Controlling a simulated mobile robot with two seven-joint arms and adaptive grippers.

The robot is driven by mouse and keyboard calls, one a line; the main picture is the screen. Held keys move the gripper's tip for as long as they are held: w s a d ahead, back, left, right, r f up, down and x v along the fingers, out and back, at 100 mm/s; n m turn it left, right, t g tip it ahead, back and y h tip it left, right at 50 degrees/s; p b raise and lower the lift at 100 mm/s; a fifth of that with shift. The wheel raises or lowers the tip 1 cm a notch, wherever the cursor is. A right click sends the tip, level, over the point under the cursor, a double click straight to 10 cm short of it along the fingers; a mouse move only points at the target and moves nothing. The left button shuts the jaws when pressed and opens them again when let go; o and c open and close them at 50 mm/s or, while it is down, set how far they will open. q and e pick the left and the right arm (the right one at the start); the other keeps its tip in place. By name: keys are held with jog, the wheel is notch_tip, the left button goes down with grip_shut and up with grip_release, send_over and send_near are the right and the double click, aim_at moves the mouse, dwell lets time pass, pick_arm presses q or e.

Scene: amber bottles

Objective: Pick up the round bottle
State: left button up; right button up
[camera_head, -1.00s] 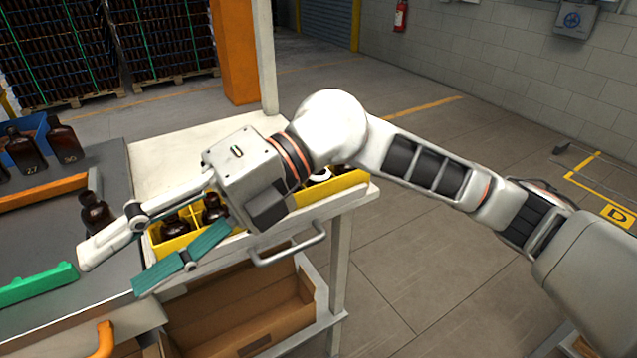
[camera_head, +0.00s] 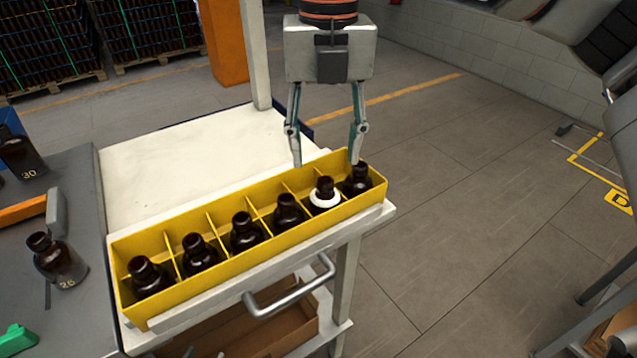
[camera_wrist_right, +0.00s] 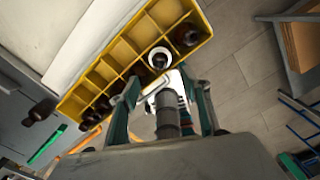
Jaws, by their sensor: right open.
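Several dark amber bottles stand in the near row of a yellow divided crate (camera_head: 165,306). One bottle (camera_head: 325,188) has a white ring around it; it also shows in the right wrist view (camera_wrist_right: 160,57). A bottle (camera_head: 360,180) stands in the right end compartment. Another amber bottle (camera_head: 60,262), marked 26, stands on the grey surface at left. I cannot tell which one is the round bottle. My right gripper (camera_head: 327,160) points down, open and empty, over the crate's right end, above and behind the ringed bottle. My left gripper is not in view.
The crate sits on a white cart (camera_head: 200,165) with a metal handle (camera_head: 290,286). An amber bottle marked 30 (camera_head: 22,155) stands at far left, near an orange rail (camera_head: 35,209). A cardboard box (camera_head: 250,330) lies on the shelf below.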

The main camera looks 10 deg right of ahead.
aim_at(326, 181)
jog(key=shift+w+d+f, duration=0.1)
jog(key=shift+w+f, duration=0.15)
jog(key=shift+f, duration=0.75)
jog(key=shift+s+f, duration=0.15)
jog(key=shift+f, duration=0.55)
jog(key=f, duration=0.2)
jog(key=f+p, duration=0.1)
jog(key=shift+w+f, duration=0.25)
jog(key=shift+f, duration=0.05)
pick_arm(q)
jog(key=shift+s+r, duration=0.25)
pick_arm(e)
jog(key=shift+f, duration=0.4)
jog(key=c, duration=1.1)
jog(key=shift+s, duration=0.1)
grip_shut()
